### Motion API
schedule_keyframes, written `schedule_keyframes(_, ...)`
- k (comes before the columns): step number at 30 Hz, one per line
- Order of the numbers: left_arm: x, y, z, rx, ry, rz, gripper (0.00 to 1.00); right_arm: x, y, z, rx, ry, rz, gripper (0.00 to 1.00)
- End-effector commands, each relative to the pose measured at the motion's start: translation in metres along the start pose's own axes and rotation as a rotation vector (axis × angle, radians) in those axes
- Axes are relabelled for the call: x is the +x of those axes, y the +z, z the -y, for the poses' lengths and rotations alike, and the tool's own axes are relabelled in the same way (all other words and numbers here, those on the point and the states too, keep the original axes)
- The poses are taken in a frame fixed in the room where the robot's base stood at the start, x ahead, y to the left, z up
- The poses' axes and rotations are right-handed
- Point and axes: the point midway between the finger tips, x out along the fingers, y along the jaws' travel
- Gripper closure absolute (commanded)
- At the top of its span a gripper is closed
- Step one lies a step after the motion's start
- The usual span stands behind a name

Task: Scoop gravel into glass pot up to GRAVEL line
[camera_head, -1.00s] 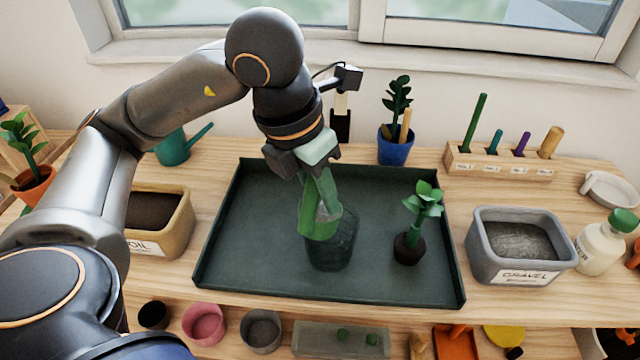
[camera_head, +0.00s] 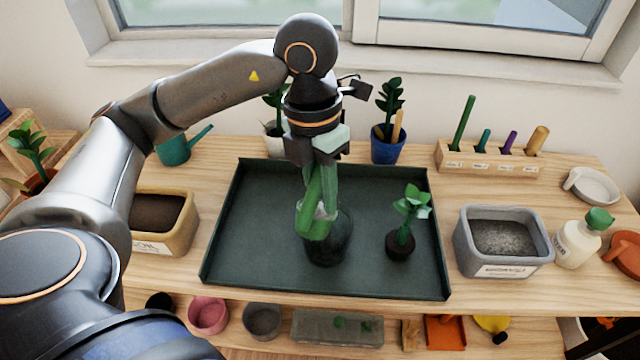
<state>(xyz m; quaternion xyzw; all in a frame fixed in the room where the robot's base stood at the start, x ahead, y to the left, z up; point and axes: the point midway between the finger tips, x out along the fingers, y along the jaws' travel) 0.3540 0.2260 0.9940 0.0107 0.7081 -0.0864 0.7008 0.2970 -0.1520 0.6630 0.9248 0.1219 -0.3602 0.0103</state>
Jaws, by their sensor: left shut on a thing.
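My left gripper (camera_head: 318,150) is shut on the handle of a green scoop (camera_head: 316,222), which hangs steeply down over the glass pot. The scoop's lower end overlaps the pot's mouth, and I cannot tell if it touches the rim. A pale greyish patch shows by the scoop; I cannot tell if it is gravel or glass. The dark, see-through glass pot (camera_head: 328,252) stands upright on the green tray (camera_head: 235,265). Its fill level and GRAVEL line cannot be made out. The grey gravel bin (camera_head: 489,270), holding grey gravel (camera_head: 503,237), stands right of the tray. My right gripper is out of view.
A small bare-rooted plant (camera_head: 402,240) stands on the tray, right of the pot. A soil bin (camera_head: 178,240) is left of the tray. A white bottle (camera_head: 577,245) stands right of the gravel bin. A tool block (camera_head: 488,162) and a blue pot (camera_head: 388,150) are behind.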

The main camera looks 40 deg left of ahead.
Motion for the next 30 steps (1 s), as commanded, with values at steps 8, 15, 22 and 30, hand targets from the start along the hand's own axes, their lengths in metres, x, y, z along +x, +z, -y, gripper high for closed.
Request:
schedule_keyframes(8, -0.003, 0.004, 0.0, -0.009, -0.014, -0.083, 1.0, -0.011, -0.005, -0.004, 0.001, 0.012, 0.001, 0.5)
schedule_keyframes(15, -0.002, 0.007, -0.001, -0.018, -0.028, -0.163, 1.0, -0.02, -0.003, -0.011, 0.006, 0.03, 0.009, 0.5)
schedule_keyframes(22, -0.001, 0.011, -0.001, -0.026, -0.04, -0.243, 1.0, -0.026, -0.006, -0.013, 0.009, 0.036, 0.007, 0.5)
schedule_keyframes(30, 0.001, 0.016, -0.002, -0.036, -0.055, -0.334, 1.0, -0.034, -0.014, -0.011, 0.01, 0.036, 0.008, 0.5)
